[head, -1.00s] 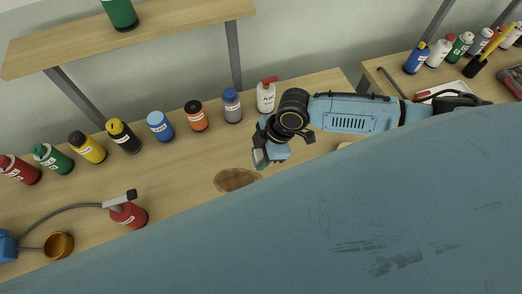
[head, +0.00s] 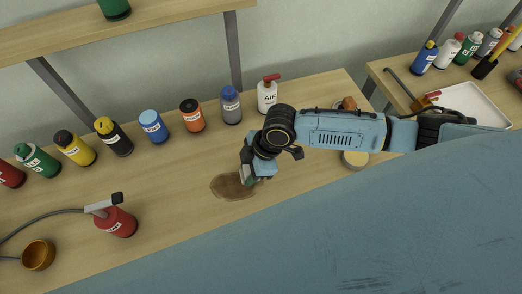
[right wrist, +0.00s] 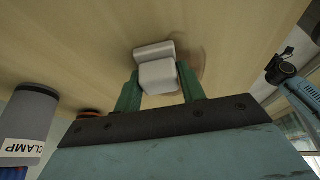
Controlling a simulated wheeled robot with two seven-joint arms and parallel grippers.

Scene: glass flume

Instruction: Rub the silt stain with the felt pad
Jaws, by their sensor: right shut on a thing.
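The silt stain (head: 229,187) is a brown oval patch on the wooden bench. My right gripper (head: 254,178) points down at the stain's right end and covers part of it in the head view. In the right wrist view its green fingers (right wrist: 159,84) are shut on the felt pad (right wrist: 154,52), a pale grey-white block with a wider base. The pad is at the bench surface, with a faint brown edge of the stain (right wrist: 197,58) beside it; firm contact is hard to tell. The pad is mostly hidden in the head view. My left gripper is not in view.
Several bottles line the bench's back, including a white red-topped one (head: 267,96) and a grey one (head: 231,105) behind the gripper. The bench around the stain is clear. A white tray (head: 470,104) is at right.

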